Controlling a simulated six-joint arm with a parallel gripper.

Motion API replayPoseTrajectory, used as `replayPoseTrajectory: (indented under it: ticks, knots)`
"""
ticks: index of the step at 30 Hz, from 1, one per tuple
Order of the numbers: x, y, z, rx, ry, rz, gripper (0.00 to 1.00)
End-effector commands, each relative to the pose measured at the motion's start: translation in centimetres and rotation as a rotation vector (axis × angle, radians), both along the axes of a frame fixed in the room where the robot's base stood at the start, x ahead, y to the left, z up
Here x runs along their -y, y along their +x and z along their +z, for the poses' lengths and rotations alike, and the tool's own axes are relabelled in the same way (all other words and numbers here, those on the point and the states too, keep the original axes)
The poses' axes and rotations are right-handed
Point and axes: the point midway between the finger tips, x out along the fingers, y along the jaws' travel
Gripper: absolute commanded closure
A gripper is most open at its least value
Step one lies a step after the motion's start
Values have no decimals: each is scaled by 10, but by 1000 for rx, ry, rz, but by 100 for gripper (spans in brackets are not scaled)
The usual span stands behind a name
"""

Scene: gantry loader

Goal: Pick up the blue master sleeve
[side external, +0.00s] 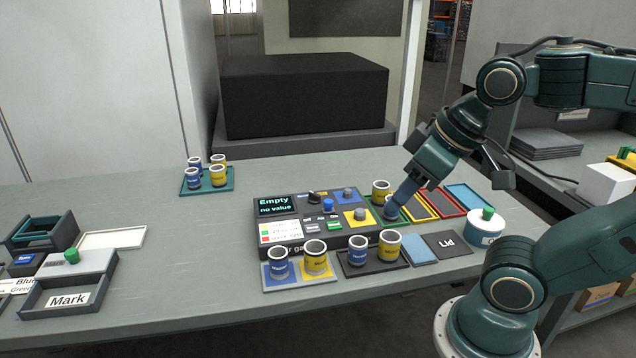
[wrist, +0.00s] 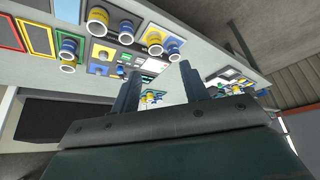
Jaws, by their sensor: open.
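Several blue sleeves with white rims are in view, and their lettering is too small to read surely. One blue sleeve (side external: 278,264) stands left of a yellow sleeve (side external: 316,259) on a blue-and-yellow tray. Another blue sleeve (side external: 357,252) stands beside a yellow sleeve (side external: 389,246) on a dark tray. A third is mostly hidden behind my gripper, near a yellow sleeve (side external: 381,189) at the panel's right. My gripper (side external: 395,209) points down over that spot. In the wrist view its two fingers (wrist: 160,68) are apart with nothing between them.
A control panel (side external: 283,250) reads "Empty no value". A teal tray (side external: 228,186) at the back holds more blue and yellow sleeves. The bench between left bins (side external: 93,263) and panel is mostly clear.

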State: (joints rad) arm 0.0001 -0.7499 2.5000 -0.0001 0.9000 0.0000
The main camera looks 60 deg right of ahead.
Motion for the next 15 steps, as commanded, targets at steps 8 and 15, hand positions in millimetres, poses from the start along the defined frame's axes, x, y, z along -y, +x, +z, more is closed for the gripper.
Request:
replayPoseTrajectory:
  ticks: [8, 15]
  knots:
    - [0, 0, 0, 0, 0, 0, 37]
    - [0, 4, 1, -7, 11, -21, 37]
